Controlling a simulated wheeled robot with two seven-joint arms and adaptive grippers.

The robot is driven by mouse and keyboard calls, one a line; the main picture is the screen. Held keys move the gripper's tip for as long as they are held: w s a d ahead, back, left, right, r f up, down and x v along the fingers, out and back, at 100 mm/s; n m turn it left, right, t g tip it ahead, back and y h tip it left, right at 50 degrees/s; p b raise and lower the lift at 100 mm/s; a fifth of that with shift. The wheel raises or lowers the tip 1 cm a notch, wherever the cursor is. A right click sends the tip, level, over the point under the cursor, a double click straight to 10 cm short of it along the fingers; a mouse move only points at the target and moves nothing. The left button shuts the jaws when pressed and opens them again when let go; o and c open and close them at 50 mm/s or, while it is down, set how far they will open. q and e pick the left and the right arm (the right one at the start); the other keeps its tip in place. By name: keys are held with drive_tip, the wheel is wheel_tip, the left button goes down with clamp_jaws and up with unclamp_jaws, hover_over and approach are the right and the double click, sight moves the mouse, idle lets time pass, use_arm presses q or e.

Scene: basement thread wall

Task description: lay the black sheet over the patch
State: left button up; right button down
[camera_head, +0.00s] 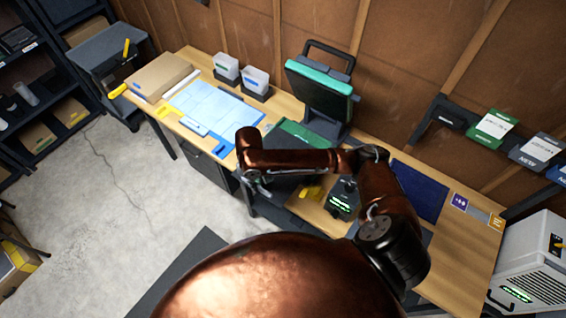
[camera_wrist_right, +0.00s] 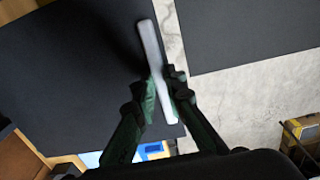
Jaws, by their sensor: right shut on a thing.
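The black sheet (camera_wrist_right: 75,75) fills the left of the right wrist view, with a pale grey bar (camera_wrist_right: 147,45) along its edge. My right gripper (camera_wrist_right: 166,92) is shut on this bar. In the head view my right gripper (camera_head: 262,186) is at the front edge of the workbench, partly hidden by my copper arm. A dark surface that looks like the sheet (camera_head: 284,188) shows under the arm, in front of an open press (camera_head: 322,88) with a green lower plate (camera_head: 302,134). I cannot make out the patch. My left gripper is not in view.
The wooden workbench (camera_head: 480,245) carries a light blue mat (camera_head: 215,103), white bins (camera_head: 255,80), a dark blue pad (camera_head: 418,190) and a small device with green lights (camera_head: 342,203). A dark floor mat (camera_head: 190,270) lies in front. A white machine (camera_head: 530,262) stands at right.

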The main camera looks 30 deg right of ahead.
drive_tip(key=w+d, duration=0.1)
drive_tip(key=d, duration=0.3)
drive_tip(key=w+d+p, duration=0.1)
drive_tip(key=w+d, duration=0.1)
drive_tip(key=d, duration=0.3)
drive_tip(key=w+d+p, duration=0.1)
drive_tip(key=w+d, duration=0.1)
drive_tip(key=d, duration=0.2)
drive_tip(key=shift+w+d, duration=0.2)
drive_tip(key=shift+w, duration=0.05)
drive_tip(key=f, duration=0.2)
drive_tip(key=shift+a+f+p, duration=0.25)
drive_tip(key=shift+f+p, duration=0.05)
wheel_tip(320, 180, down, 4)
drive_tip(key=shift+d+f+p, duration=0.15)
drive_tip(key=shift+f+p, duration=0.1)
drive_tip(key=shift+p, duration=0.35)
drive_tip(key=c, duration=2.3)
unclamp_jaws()
drive_tip(key=shift+f, duration=0.15)
drive_tip(key=o, duration=0.3)
